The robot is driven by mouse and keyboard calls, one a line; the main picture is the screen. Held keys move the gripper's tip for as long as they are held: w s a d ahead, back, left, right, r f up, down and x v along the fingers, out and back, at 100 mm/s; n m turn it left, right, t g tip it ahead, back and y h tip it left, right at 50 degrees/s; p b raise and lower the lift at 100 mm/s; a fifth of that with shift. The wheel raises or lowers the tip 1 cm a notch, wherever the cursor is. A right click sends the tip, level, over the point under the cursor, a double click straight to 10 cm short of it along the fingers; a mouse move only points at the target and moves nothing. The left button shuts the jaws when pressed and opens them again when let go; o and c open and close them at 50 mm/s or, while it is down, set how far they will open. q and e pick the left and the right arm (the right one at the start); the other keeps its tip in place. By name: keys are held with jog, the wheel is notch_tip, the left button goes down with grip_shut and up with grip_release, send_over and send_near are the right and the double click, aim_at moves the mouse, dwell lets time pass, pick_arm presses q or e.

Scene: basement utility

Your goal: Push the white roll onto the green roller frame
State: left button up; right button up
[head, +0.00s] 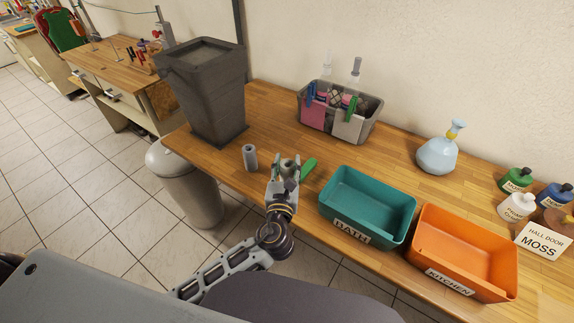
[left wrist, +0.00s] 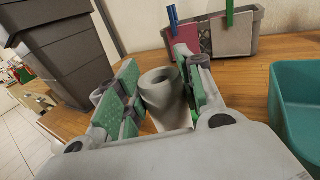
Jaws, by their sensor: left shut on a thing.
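My left gripper (head: 287,170) is shut on the pale, hollow white roll. In the left wrist view the roll (left wrist: 163,88) stands between the two finger pads, its open end facing up. A green piece (head: 309,168), which looks like part of the green roller frame, lies on the bench just right of my left gripper. The rest of the frame is hidden or too small to make out, and I cannot tell whether the roll touches it. My right gripper is not in view.
A grey hollow cylinder (head: 250,158) stands left of my gripper. A tall dark grey bin (head: 207,95) is behind it. A teal tray (head: 366,205) and an orange tray (head: 466,252) stand to the right.

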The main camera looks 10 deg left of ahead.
aim_at(286, 177)
pick_arm(q)
jog(key=shift+f+b, duration=0.8)
jog(key=shift+f, duration=0.75)
jog(key=o, duration=1.1)
jog(key=shift+c, duration=0.2)
jog(key=shift+s+d+f, duration=0.1)
jog(key=shift+s, duration=0.6)
jog(key=s+d, duration=0.1)
jog(key=s, duration=0.9)
jog(key=shift+s+d, duration=0.2)
jog(key=shift+s, duration=0.05)
